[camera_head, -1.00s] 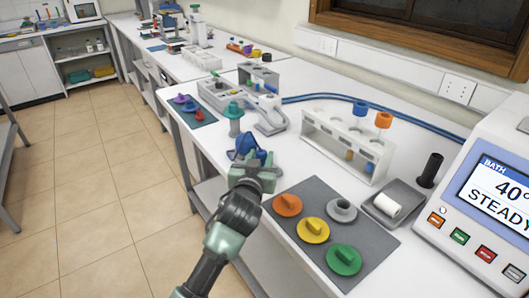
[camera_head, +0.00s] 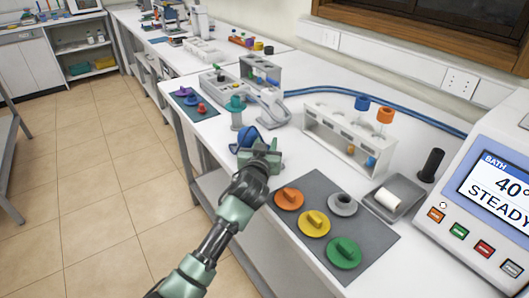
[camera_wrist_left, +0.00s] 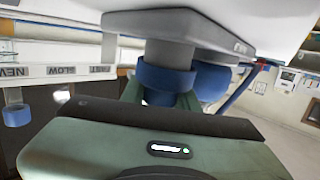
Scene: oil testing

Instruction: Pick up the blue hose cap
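The blue hose cap (camera_head: 247,137) is at the bench's left edge in the head view, partly hidden behind my left gripper (camera_head: 261,155). My left gripper reaches it from the near side. In the left wrist view, a blue ring (camera_wrist_left: 166,76) surrounds a grey post, with a rounded blue part (camera_wrist_left: 213,82) behind it. Green finger parts show close to the ring. I cannot tell whether they touch it or whether the gripper is open or shut. My right gripper is not in view.
A grey mat (camera_head: 300,238) with orange, yellow, green and grey caps lies at the near right. A teal-topped post (camera_head: 236,112) stands beyond the blue cap. A white tube rack (camera_head: 340,137) stands to the right. Another mat with small caps lies farther left.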

